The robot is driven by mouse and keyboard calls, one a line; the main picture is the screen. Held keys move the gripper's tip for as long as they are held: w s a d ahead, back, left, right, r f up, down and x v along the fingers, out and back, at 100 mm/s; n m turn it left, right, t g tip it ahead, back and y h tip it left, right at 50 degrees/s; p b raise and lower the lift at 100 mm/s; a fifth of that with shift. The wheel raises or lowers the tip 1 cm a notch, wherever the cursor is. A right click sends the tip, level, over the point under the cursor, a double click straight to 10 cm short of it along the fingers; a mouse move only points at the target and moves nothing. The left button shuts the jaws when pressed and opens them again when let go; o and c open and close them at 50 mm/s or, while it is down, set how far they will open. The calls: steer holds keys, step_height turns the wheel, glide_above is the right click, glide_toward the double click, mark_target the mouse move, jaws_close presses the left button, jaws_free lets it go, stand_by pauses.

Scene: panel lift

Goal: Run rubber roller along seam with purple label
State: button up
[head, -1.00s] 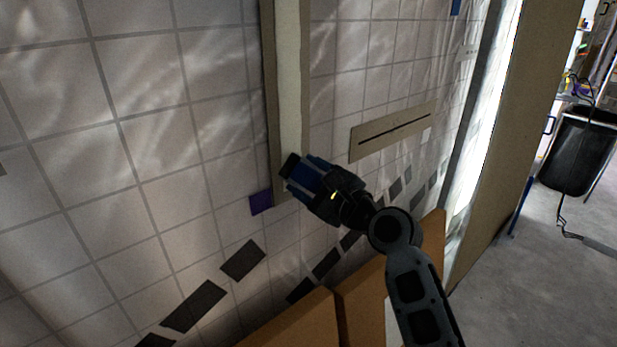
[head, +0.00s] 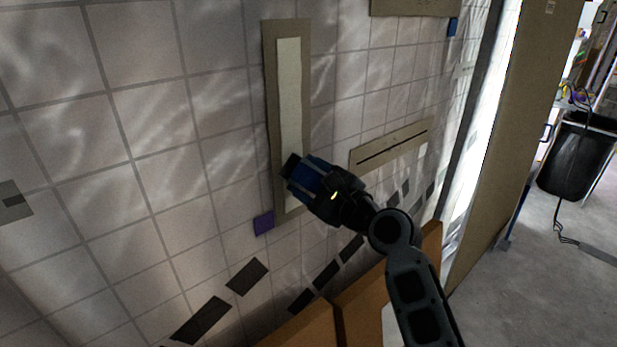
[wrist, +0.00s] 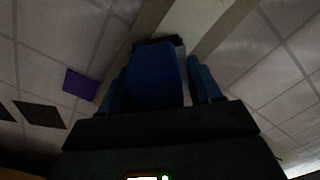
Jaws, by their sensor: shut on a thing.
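The seam with the purple label is a tall tan panel (head: 268,100) with a pale strip (head: 290,90) down its middle, on a tiled wall. The purple label (head: 263,223) sits beside its lower left end and also shows in the wrist view (wrist: 80,84). My gripper (head: 308,174) is at the lower part of the strip, its blue fingers shut on a dark piece, the roller (head: 291,165). The roller's end is over the strip; whether it touches cannot be told. In the wrist view, the fingers (wrist: 170,80) hide most of the roller.
A tan plate with a dark horizontal slit (head: 392,145) is to the right. Another tan panel (head: 415,6) with a blue label (head: 452,27) is at upper right. Orange-brown boards (head: 305,328) stand below. A black bin (head: 578,158) is far right.

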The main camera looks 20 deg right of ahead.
steer(key=shift+w+r+p, duration=0.15)
steer(key=shift+r+p, duration=0.2)
steer(key=shift+r, duration=1.65)
steer(key=shift+r, duration=1.65)
steer(key=shift+w+r, duration=0.1)
steer(key=shift+r, duration=8.85)
steer(key=shift+a, duration=0.1)
steer(key=shift+f+b, duration=3.1)
steer(key=shift+f, duration=6.05)
